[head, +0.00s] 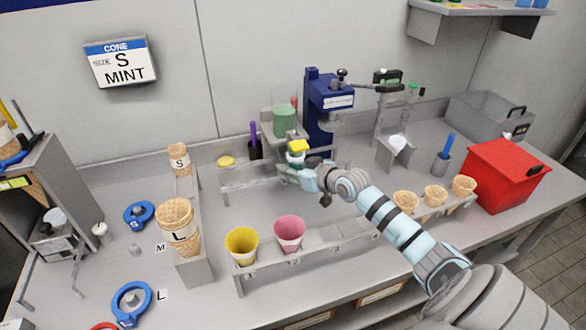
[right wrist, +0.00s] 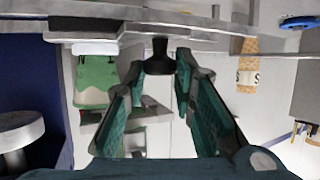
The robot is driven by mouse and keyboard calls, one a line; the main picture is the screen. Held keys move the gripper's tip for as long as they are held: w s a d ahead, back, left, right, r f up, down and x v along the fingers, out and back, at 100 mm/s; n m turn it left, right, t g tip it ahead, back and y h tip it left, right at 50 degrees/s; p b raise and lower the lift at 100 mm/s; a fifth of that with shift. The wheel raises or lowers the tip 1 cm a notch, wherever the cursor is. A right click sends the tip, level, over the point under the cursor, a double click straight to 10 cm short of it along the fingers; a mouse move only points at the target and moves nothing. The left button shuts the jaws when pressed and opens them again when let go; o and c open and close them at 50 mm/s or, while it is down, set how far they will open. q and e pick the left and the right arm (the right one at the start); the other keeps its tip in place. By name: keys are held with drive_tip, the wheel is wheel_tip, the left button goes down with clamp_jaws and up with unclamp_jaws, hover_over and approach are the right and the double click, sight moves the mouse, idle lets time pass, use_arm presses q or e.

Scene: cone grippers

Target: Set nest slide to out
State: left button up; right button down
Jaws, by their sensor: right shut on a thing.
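My right gripper (head: 297,168) is in front of the dark blue press (head: 330,95), at the grey rail frame (head: 240,184). In the right wrist view its teal fingers (right wrist: 161,68) are shut on a small black knob (right wrist: 160,50). The knob sits at a grey bar (right wrist: 215,14), which I take for part of the nest slide. In the head view the gripper hides the knob, and how far the slide is out cannot be told. A yellow block (head: 298,146) shows just above the gripper. My left gripper is not in view.
Stacked cones (head: 178,227) stand left, a red box (head: 505,175) right. A sign (head: 120,62) reads S, mint.

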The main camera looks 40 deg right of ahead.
drive_tip(key=w+a+p, duration=0.3)
drive_tip(key=a, duration=0.5)
drive_tip(key=w+a+p, duration=0.3)
drive_tip(key=a, duration=0.6)
drive_tip(key=shift+a, duration=0.3)
drive_tip(key=shift+f, duration=0.1)
drive_tip(key=c, duration=1.5)
unclamp_jaws()
drive_tip(key=shift+w+a, duration=0.1)
drive_tip(key=shift+c, duration=0.2)
drive_tip(key=shift+o, duration=0.7)
drive_tip(key=shift+w+a, duration=0.15)
drive_tip(key=shift+w, duration=0.05)
